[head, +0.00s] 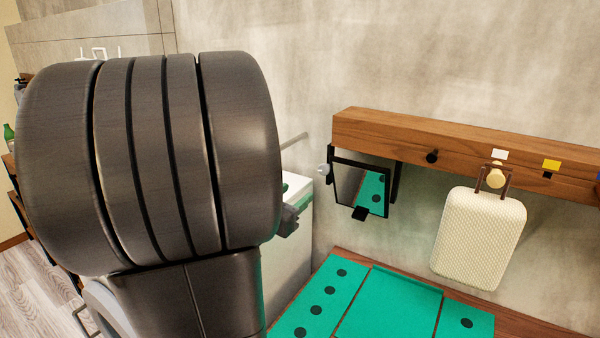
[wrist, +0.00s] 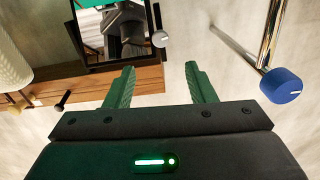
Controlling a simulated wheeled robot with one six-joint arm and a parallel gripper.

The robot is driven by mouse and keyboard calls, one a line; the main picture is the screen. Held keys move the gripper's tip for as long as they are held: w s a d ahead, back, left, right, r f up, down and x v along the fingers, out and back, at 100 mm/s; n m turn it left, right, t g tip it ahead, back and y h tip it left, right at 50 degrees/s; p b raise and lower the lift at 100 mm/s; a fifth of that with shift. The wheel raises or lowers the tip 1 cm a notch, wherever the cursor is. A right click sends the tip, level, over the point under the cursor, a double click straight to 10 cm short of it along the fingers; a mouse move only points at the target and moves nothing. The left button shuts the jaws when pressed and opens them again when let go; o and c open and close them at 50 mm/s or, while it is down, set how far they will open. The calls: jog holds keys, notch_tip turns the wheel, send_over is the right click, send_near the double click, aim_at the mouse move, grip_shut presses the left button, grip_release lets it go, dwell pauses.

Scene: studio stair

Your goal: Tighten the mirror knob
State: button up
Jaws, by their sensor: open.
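The mirror (head: 350,182) hangs in a black frame below the wooden rail. A small light grey knob (head: 323,170) sits on the left side of its frame. In the wrist view the mirror (wrist: 122,22) is at the top, with the grey knob (wrist: 160,39) at its right edge. My gripper (wrist: 160,68) is open, with two green fingers apart and nothing between them. The knob appears just beyond the gap between the fingertips, not held.
The wooden rail (head: 375,130) carries a black peg (head: 432,156) and a hanging cream suitcase (head: 478,240). A blue knob (wrist: 283,86) on a metal pipe (wrist: 268,35) is right of my fingers. A green panel (head: 395,300) with black dots lies below the mirror.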

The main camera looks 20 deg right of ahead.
aim_at(323, 172)
jog(key=p+x, duration=0.1)
jog(key=x, duration=1.1)
jog(key=shift+f, duration=0.1)
jog(key=c, duration=1)
